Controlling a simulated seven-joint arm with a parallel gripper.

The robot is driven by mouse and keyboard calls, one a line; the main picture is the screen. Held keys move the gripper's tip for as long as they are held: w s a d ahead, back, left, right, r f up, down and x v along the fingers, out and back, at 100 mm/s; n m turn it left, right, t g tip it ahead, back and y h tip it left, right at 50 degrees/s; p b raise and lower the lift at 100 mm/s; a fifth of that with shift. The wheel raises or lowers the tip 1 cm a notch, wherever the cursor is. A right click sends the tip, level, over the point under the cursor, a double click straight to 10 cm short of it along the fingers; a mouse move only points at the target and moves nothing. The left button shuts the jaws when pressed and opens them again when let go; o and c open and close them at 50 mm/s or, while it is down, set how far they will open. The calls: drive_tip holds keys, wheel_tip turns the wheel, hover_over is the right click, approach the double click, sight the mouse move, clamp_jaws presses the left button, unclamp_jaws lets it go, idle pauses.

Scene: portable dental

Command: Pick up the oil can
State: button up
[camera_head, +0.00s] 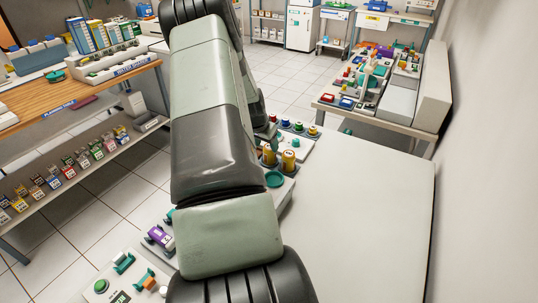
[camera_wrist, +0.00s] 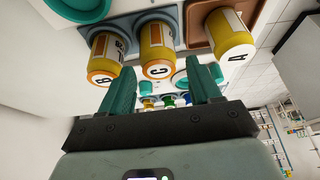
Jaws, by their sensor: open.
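Three yellow cans show in the wrist view, their round white ends lettered B (camera_wrist: 105,52), C (camera_wrist: 157,42) and A (camera_wrist: 229,32). I cannot tell which one is the oil can. Two yellow cans also show in the head view, a left one (camera_head: 268,157) and a right one (camera_head: 288,161), just right of my arm. My gripper (camera_wrist: 165,72) has two teal fingers, spread apart with nothing held between them. In the wrist view, can C appears between the fingertips, can B by the left finger and can A beyond the right one. My arm hides the gripper in the head view.
Can A stands in a brown holder (camera_wrist: 197,22); B and C are in grey-blue holders. A teal round dish (camera_head: 274,179) is close to the cans. Several small coloured-top containers (camera_head: 298,127) stand behind. The white table (camera_head: 365,220) to the right is bare, beside a wall.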

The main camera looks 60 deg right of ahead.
sight(268, 148)
drive_tip(key=shift+x, duration=3.15)
drive_tip(key=shift+s+a, duration=0.15)
drive_tip(key=shift+c, duration=0.4)
drive_tip(key=c, duration=0.7)
